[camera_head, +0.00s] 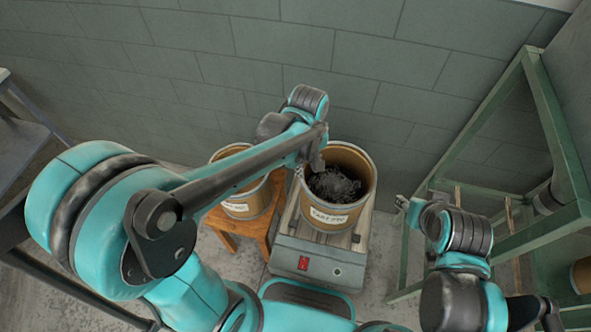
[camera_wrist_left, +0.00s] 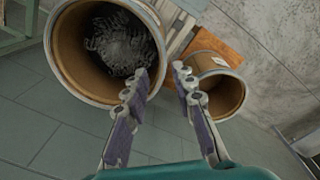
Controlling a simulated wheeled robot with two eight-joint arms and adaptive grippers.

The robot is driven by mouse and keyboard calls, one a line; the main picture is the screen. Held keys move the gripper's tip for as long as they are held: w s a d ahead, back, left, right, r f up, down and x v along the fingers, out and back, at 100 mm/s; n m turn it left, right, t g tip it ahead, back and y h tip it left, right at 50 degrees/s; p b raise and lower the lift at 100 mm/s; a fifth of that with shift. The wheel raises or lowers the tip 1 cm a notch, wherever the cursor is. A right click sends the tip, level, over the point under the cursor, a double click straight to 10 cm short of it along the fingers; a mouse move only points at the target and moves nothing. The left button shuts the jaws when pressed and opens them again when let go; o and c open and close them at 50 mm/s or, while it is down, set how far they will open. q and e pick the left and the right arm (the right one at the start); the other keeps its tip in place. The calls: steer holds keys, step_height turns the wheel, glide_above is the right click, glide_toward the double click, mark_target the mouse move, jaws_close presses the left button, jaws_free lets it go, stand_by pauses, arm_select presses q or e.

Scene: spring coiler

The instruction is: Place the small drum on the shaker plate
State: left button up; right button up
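The smaller-looking drum (camera_head: 244,206), tan with a white label, stands on a wooden stool, partly hidden behind my left arm. It also shows in the left wrist view (camera_wrist_left: 226,95). A larger-looking tan drum (camera_head: 333,217) holding dark coiled springs stands upright on the shaker plate (camera_head: 358,236); this drum fills the upper left of the wrist view (camera_wrist_left: 72,82). My left gripper (camera_head: 317,163) is at this drum's left rim. In the wrist view its open fingers (camera_wrist_left: 160,72) appear on either side of that rim; contact is unclear. My right gripper (camera_head: 402,203) is right of the plate.
The wooden stool (camera_head: 262,228) stands just left of the shaker, whose front has a red switch (camera_head: 303,263). A green metal frame (camera_head: 552,125) rises at right. A dark bench (camera_head: 20,150) is at far left. A tiled wall closes off the back.

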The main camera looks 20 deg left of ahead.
arm_select(q)
steer(key=s+a+r+m+t, duration=0.6)
steer(key=s+a+r+m, duration=0.1)
steer(key=s+a+m, duration=0.1)
steer(key=shift+s+a+r+m+t, duration=0.2)
steer(key=shift+a+r+m+t, duration=0.1)
steer(key=shift+a, duration=0.3)
steer(key=shift+f, duration=0.15)
